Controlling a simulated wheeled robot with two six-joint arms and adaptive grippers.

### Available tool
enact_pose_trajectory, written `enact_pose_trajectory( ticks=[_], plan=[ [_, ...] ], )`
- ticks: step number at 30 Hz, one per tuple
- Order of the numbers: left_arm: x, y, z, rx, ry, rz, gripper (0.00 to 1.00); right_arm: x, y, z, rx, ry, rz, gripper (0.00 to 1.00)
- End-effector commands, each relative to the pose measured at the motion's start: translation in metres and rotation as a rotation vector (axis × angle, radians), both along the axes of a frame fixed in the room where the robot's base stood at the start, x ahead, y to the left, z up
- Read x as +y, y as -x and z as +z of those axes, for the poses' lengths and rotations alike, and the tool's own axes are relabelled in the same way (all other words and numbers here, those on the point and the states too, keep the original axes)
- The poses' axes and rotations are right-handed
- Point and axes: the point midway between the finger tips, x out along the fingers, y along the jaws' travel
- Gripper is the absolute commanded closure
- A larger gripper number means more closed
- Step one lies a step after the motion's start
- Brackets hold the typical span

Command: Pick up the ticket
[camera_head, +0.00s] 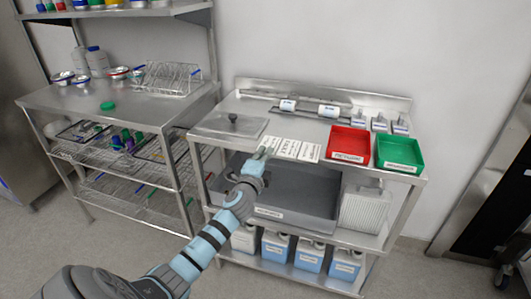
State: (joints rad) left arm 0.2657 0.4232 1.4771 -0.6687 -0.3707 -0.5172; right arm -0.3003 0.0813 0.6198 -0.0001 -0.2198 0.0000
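Several white paper tickets with dark print (309,152) lie side by side at the front edge of the right steel table (300,123). My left gripper (264,154) is at the left end of this row, at the table's front edge. Its fingers are small in the picture and overlap the leftmost ticket, so I cannot tell whether they are open, or whether they touch or hold it. My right gripper is not in view.
A red bin (349,140) and a green bin (400,150) stand right of the tickets. A lidded steel pan (231,124) is to the left. A grey tub (300,212) sits on the shelf below. Another steel table (60,98) stands at left.

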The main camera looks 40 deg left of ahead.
Motion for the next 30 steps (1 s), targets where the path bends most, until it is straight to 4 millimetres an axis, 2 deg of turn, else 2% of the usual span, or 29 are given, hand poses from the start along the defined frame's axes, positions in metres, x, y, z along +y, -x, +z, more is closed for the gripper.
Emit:
enact_pose_trajectory(
  ticks=[2, 6, 12, 15, 17, 30],
  plan=[
    [0.000, 0.000, 0.005, 0.000, 0.000, 0.000, 1.00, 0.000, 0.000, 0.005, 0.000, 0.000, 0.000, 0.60],
    [0.000, 0.000, 0.030, 0.000, 0.000, 0.000, 1.00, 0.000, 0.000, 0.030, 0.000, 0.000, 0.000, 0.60],
    [0.000, 0.000, 0.025, 0.000, 0.000, 0.000, 1.00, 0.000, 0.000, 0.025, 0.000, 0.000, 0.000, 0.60],
    [-0.002, 0.005, 0.028, 0.001, -0.001, 0.000, 1.00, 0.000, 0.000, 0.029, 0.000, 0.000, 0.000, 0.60],
    [-0.005, 0.013, 0.033, 0.002, -0.002, -0.001, 1.00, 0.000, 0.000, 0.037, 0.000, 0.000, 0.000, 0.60],
    [-0.038, 0.100, 0.067, 0.002, 0.000, -0.002, 1.00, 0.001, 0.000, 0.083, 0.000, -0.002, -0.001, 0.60]
  ],
)
